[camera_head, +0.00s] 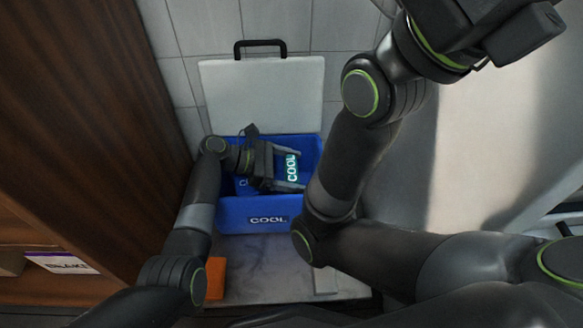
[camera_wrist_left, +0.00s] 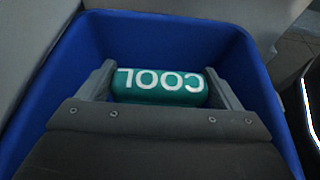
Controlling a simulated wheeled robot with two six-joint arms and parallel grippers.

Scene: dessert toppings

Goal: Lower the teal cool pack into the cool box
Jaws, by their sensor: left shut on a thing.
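The blue cool box (camera_head: 247,215) stands open on a grey surface, its white lid (camera_head: 262,90) raised at the back against the tiled wall. My left gripper (camera_head: 288,170) reaches over the box from the left and is shut on the teal cool pack (camera_head: 292,168), marked COOL in white. In the left wrist view the teal cool pack (camera_wrist_left: 160,87) lies crosswise between the two fingers, with the blue walls of the cool box (camera_wrist_left: 170,27) around it. I cannot tell how far above the box floor it is.
An orange block (camera_head: 215,278) lies on the surface in front of the box, at the left. A brown wooden panel (camera_head: 95,120) stands close on the left. My right arm crosses just right of the box.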

